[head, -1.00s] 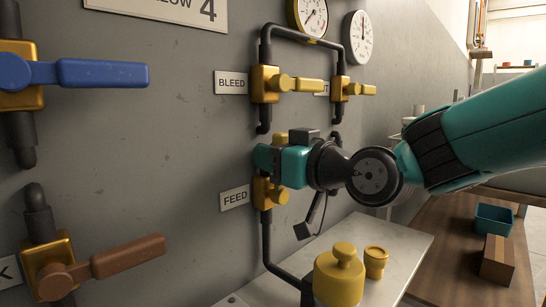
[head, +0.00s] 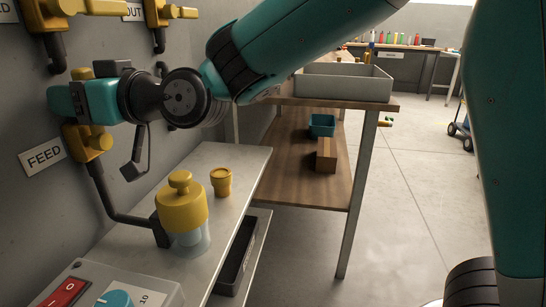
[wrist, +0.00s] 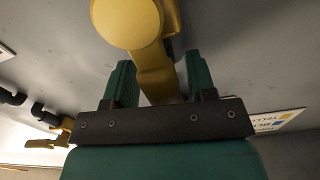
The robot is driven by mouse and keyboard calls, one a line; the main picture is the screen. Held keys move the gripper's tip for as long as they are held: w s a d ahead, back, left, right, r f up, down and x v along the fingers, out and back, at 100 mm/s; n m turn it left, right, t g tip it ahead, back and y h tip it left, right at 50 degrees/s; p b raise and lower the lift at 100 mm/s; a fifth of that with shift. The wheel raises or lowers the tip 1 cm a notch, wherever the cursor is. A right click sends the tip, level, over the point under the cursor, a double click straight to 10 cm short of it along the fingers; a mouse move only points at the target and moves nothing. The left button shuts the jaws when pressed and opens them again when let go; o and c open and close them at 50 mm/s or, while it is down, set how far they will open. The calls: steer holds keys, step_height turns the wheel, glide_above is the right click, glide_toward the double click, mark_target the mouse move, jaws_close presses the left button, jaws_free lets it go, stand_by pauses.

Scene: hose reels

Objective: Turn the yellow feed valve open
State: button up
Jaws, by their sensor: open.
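The yellow feed valve (head: 88,141) is on the grey wall, right of the FEED label (head: 42,157). My gripper (head: 62,104) is just above the valve body in the head view and hides most of its handle. A yellow piece, seemingly the handle's upper end, shows above the gripper, so the handle looks about upright. In the wrist view the yellow handle (wrist: 155,78) runs from the round hub (wrist: 127,22) down between the two teal fingers of my gripper (wrist: 158,66). The fingers are open around it. A gap shows on the left; contact on the right is unclear.
The bleed valve (head: 90,8) and another yellow valve (head: 180,12) are above. A pipe (head: 125,216) runs below the feed valve to a yellow-topped filter (head: 183,205) on a pale bench. A yellow cup (head: 221,182) stands beside it. Open floor (head: 420,210) lies right.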

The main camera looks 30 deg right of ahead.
steer(key=w+d+f+m+p, duration=0.4)
steer(key=m+p, duration=0.6)
steer(key=m, duration=0.3)
steer(key=b+v, duration=1)
steer(key=v, duration=0.7)
steer(key=s+a+f+n+g+h+p, duration=0.1)
steer(key=s+a+n+g+h+p, duration=0.15)
steer(key=s+n+g, duration=0.2)
steer(key=s+a+f+n+g+h+p, duration=0.1)
steer(key=s+a+n+g+p, duration=0.1)
steer(key=s+n+g+p, duration=0.3)
steer(key=s+d+n+g+h+p, duration=0.1)
steer(key=s+d+h+p, duration=0.1)
steer(key=s+d+h, duration=0.4)
steer(key=s, duration=0.2)
steer(key=shift+s+d+r, duration=0.3)
steer(key=shift+g, duration=0.25)
